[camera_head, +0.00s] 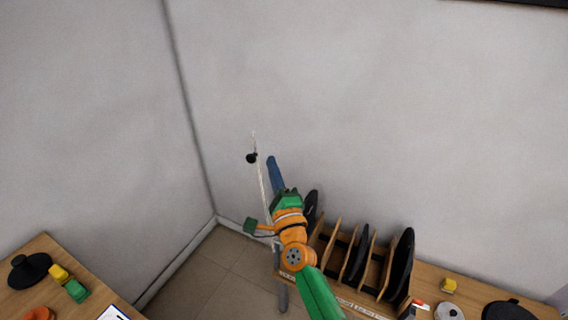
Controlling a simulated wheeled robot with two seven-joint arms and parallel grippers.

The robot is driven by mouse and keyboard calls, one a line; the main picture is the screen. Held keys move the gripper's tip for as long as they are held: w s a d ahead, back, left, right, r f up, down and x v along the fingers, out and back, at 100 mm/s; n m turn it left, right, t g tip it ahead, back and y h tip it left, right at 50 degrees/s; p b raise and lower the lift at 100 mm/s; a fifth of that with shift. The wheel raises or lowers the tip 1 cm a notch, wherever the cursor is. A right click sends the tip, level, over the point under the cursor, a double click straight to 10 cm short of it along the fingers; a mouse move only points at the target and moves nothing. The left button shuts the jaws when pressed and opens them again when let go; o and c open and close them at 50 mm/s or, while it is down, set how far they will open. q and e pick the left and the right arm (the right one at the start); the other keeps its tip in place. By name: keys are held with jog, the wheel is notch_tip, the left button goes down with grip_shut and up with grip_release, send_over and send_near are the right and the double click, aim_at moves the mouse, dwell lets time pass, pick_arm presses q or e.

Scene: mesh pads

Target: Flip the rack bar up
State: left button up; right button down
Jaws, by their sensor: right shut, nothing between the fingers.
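A thin pale bar (262,183), which looks like the rack bar, stands nearly upright, slightly tilted, near the room corner. A small black knob (251,158) sits near its top. My right gripper (272,162) has blue fingers, shut and empty, pointing up just right of the bar. I cannot tell whether they touch the bar. My right wrist hides part of the bar's lower end. The wooden rack (337,254) holds upright black discs (401,264) in its slots, to the right of my wrist. My left gripper is not in view.
The rack stands on a wooden table (433,276) with a yellow block (449,286), a grey lid (449,311) and a black lid (507,311). Another table (42,250) at lower left holds small items. Bare floor (215,268) lies between; walls close the back.

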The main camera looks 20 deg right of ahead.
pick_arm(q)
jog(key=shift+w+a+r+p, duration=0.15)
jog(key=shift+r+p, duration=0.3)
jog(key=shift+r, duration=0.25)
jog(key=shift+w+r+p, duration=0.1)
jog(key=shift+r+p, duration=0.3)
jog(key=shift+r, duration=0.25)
pick_arm(e)
jog(key=shift+s+a+r, duration=0.15)
jog(key=shift+s, duration=0.55)
jog(key=shift+s+a+r, duration=0.1)
jog(key=shift+s+r, duration=0.1)
jog(key=shift+s, duration=0.45)
jog(key=shift+s+a+r, duration=0.15)
jog(key=shift+s, duration=0.55)
